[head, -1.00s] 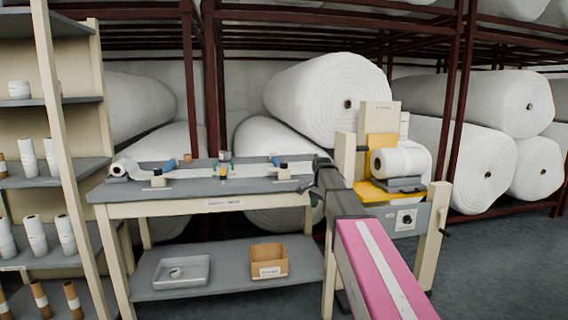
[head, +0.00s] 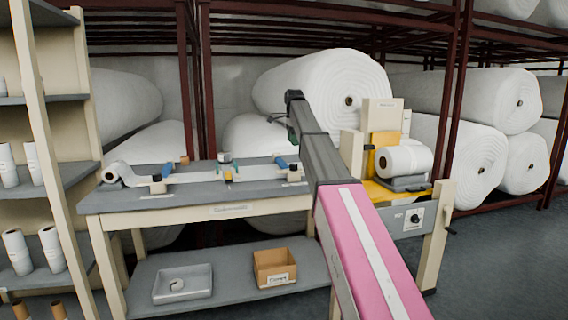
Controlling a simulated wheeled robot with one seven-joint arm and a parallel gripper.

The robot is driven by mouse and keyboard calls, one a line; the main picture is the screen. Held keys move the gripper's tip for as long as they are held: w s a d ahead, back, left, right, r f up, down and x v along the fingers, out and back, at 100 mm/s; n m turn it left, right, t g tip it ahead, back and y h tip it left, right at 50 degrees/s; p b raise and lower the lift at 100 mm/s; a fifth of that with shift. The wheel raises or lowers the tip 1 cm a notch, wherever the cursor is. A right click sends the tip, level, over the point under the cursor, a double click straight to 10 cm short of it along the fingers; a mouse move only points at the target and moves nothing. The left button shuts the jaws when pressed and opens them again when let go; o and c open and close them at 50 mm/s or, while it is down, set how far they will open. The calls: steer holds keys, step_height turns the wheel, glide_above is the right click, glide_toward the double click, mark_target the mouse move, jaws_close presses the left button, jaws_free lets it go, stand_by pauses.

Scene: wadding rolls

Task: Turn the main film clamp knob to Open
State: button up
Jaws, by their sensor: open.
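On the bench, two clamps with blue parts, a left one (head: 162,172) and a right one (head: 281,162), lie along a white film strip (head: 205,178). My gripper (head: 281,126) is open, raised above the back right of the bench, well apart from the knob. Its fingers are small and partly hidden by my arm.
The grey bench (head: 195,197) has a lower shelf with a metal tray (head: 183,298) and a cardboard box (head: 274,267). A white roll (head: 404,160) sits on the machine. A shelf unit (head: 82,150) stands left. The floor (head: 500,260) at right is clear.

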mark_target(294, 167)
step_height(294, 167, down, 11)
steer(key=shift+r, duration=0.15)
stand_by(0.4)
steer(key=c, duration=0.9)
